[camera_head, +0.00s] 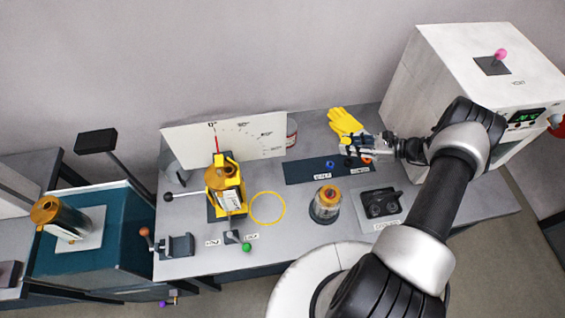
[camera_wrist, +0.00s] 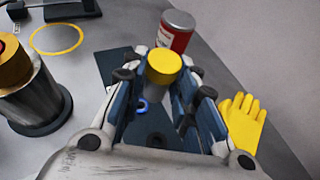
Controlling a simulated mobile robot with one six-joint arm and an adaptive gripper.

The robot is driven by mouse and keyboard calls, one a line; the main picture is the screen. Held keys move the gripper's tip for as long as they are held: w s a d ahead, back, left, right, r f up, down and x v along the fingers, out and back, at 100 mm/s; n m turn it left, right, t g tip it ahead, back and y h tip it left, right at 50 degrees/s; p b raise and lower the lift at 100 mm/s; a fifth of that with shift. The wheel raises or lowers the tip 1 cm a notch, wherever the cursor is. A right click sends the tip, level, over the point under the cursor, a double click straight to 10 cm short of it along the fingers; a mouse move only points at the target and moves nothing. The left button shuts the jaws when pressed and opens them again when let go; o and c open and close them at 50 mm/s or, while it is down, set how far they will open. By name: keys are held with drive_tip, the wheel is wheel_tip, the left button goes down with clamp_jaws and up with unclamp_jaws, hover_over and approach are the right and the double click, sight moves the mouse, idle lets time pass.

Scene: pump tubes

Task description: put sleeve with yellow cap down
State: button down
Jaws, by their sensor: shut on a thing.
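The sleeve's yellow cap (camera_wrist: 164,62) shows in the wrist view, upright between the fingertips of my gripper (camera_wrist: 165,78). My gripper is shut on the sleeve. In the head view my gripper (camera_head: 350,143) is over the back right of the bench, beside the yellow glove, and the sleeve is hard to make out there. A dark mat (camera_head: 297,172) lies below and left of the gripper. I cannot tell whether the sleeve's bottom touches anything.
Yellow gloves (camera_head: 344,121) lie right beside the gripper. A red-labelled can (camera_head: 291,134) stands behind the mat. Blue (camera_head: 329,163) and orange (camera_head: 367,160) rings are on the mat. A yellow circle (camera_head: 267,208) marks bare bench.

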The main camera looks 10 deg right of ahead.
drive_tip(key=f+b, duration=0.4)
drive_tip(key=f, duration=0.1)
drive_tip(key=f+b, duration=0.2)
drive_tip(key=shift+w+a+f, duration=0.15)
drive_tip(key=shift+w+a, duration=0.05)
drive_tip(key=shift+w, duration=0.15)
drive_tip(key=a, duration=1.8)
drive_tip(key=shift+f+b, duration=0.7)
drive_tip(key=shift+f, duration=1.05)
drive_tip(key=shift+f, duration=0.1)
drive_tip(key=c, duration=1.3)
unclamp_jaws()
